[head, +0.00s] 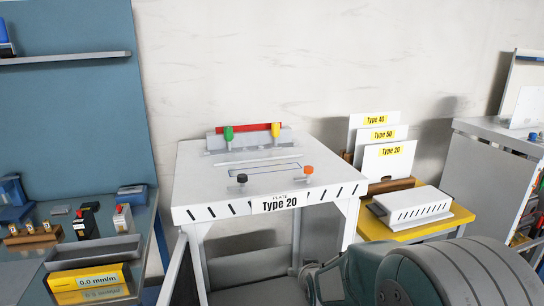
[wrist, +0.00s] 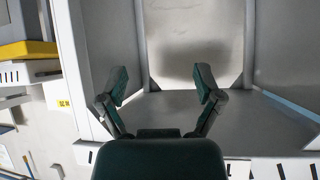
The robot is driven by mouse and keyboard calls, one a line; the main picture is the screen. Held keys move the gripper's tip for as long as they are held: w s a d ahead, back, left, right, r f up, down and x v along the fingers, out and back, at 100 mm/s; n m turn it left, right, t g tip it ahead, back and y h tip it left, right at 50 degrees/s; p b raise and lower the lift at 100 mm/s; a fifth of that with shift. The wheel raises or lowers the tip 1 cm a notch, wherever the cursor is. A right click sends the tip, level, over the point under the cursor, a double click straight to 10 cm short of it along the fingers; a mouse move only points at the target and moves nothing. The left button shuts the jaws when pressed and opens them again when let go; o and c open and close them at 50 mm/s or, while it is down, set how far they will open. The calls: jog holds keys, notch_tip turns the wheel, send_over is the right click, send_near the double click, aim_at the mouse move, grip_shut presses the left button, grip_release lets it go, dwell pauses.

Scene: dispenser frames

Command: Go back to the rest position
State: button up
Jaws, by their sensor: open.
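My gripper (wrist: 160,86) shows in the wrist view with its two dark green fingers spread apart and nothing between them. Beyond the fingers are grey metal panels and white frame legs. In the head view, a dark rounded part of my arm fills the lower right, and the fingers cannot be made out there. The white table (head: 200,185) marked Type 20 stands in front of me. On it are a red bar (head: 250,127), a green clamp (head: 229,132), a yellow clamp (head: 276,130), a black knob (head: 242,178) and an orange knob (head: 308,169).
Upright white plates (head: 389,160) labelled Type 40, 50 and 20 stand right of the table, behind a slotted white part (head: 412,207) on a yellow stand (head: 385,230). A bench (head: 140,225) with a yellow 0.0 mm/m gauge (head: 88,277) stands left. A grey cabinet (head: 490,180) stands right.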

jog(key=s+d+r+g, duration=0.1)
jog(key=s+r, duration=0.3)
jog(key=s, duration=0.6)
jog(key=s+d+r+g+h, duration=0.1)
jog(key=s+d+r+g, duration=0.1)
jog(key=s, duration=0.8)
jog(key=s+d+r+m+g, duration=0.1)
jog(key=s+d+r+g, duration=0.1)
jog(key=s+d+r, duration=0.2)
jog(key=s+r, duration=0.3)
jog(key=s, duration=0.4)
